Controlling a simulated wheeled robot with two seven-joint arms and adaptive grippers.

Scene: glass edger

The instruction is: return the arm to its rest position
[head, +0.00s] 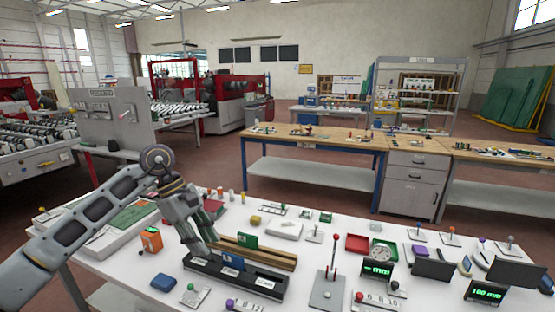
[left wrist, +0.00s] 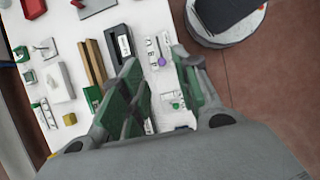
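My left arm (head: 75,230) comes in from the left and bends down at the wrist over the white table (head: 320,250). My left gripper (head: 208,246) points down near the left end of a black slotted tray (head: 235,277). In the left wrist view the green-padded fingers (left wrist: 160,88) stand apart, with nothing seen between them. The tray (left wrist: 120,45) and a wooden strip (left wrist: 92,60) lie beyond the fingers in that view. Whether the fingers touch the tray cannot be told. My right gripper is not in view.
An orange box (head: 151,240) stands left of the gripper. A red-handled lever (head: 332,262) stands right of the tray. Displays (head: 377,269), a red bin (head: 357,244) and small knobbed fixtures crowd the right side. A workbench (head: 310,145) stands behind, across open floor.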

